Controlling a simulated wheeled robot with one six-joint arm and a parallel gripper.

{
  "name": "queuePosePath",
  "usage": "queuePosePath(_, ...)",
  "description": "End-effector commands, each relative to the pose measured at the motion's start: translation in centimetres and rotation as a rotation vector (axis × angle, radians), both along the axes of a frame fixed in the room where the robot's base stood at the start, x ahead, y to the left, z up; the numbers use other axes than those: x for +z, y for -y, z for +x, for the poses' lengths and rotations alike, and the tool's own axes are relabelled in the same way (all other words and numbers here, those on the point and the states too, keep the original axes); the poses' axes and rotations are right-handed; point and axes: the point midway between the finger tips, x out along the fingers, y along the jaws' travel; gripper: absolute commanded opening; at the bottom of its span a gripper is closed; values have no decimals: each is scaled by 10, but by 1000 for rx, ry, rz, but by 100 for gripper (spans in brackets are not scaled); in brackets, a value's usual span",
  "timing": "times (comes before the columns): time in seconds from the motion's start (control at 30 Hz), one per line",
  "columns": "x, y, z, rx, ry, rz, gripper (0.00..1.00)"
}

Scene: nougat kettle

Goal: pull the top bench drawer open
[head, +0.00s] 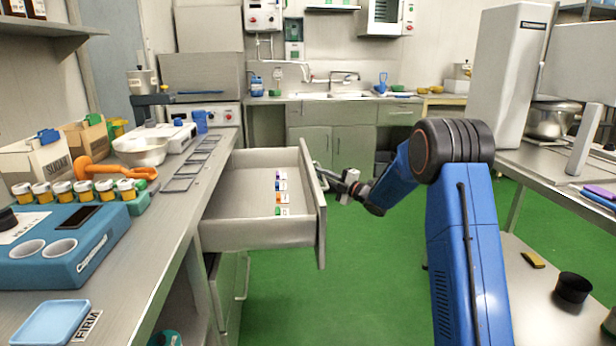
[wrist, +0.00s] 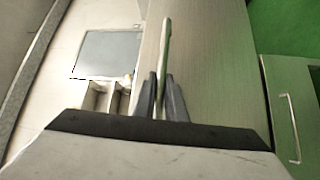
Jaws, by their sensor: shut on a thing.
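The top bench drawer (head: 262,232) stands pulled well out from the left bench in the head view. Its inside shows, with several small coloured labelled items (head: 281,190) in a row on its floor. My gripper (head: 322,178) is at the drawer's front, on the handle side, reached from the right by my blue arm. In the wrist view my gripper (wrist: 163,97) has its two dark fingers closed around the bar handle (wrist: 166,45), which runs along the drawer's front panel (wrist: 205,60). The fingertips' exact contact is hard to see.
A lower drawer (head: 230,285) sits beneath the open one. Green floor (head: 370,270) is clear between this bench and the right-hand table (head: 560,175).

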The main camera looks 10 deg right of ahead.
Motion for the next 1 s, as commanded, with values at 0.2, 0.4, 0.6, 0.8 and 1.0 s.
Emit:
queuePosePath(0.2,-2,16,-1,0,-3,0,0)
queuePosePath(0.4,-2,18,-1,1,-3,-1,0)
queuePosePath(0.6,-2,18,-1,1,-3,-1,0)
queuePosePath(0.8,-2,18,-1,0,-2,-1,18)
queuePosePath(1.0,-1,19,-2,0,-1,-1,18)
